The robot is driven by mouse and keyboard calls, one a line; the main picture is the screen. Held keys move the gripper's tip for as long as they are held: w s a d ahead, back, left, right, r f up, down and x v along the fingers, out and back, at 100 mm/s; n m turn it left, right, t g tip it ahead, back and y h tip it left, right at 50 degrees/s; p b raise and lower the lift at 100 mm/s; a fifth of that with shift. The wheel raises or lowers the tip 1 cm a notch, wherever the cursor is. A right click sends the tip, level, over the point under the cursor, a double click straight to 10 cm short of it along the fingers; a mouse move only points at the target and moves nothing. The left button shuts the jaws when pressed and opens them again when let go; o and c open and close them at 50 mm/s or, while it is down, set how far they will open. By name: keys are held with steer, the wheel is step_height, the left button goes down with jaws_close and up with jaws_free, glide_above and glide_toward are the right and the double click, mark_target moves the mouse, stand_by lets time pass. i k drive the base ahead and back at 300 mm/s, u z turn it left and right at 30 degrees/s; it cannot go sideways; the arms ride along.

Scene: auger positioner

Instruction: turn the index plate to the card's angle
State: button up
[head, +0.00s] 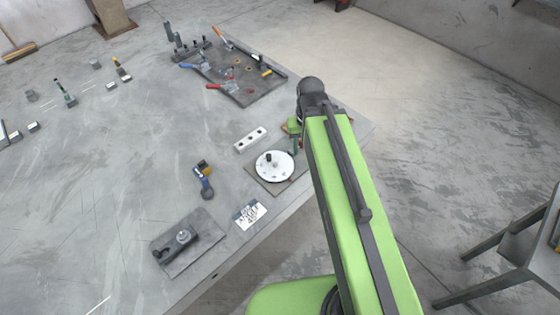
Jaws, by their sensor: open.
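The index plate (274,167) is a white round disc on a grey square base near the table's right front edge. A dark upright knob or peg stands on it, and small dark marks show on its face. The card (249,214) is white with dark print and lies flat on the table, below and left of the plate; its figures are too small to read surely. My green arm reaches up from the bottom right. My gripper (294,128) is at its far end, above and right of the plate and apart from it. The gripper is open and partly hidden by the arm.
A white block with dark holes (250,140) lies just behind the plate. A blue and yellow tool (204,180) lies to its left. A dark board with a fixture (188,242) is at the front. A tray of tools (243,92) is at the back.

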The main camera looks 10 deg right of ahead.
mark_target(273, 167)
steer(key=z, duration=1.2)
steer(key=i, duration=0.45)
steer(key=u, duration=1.4)
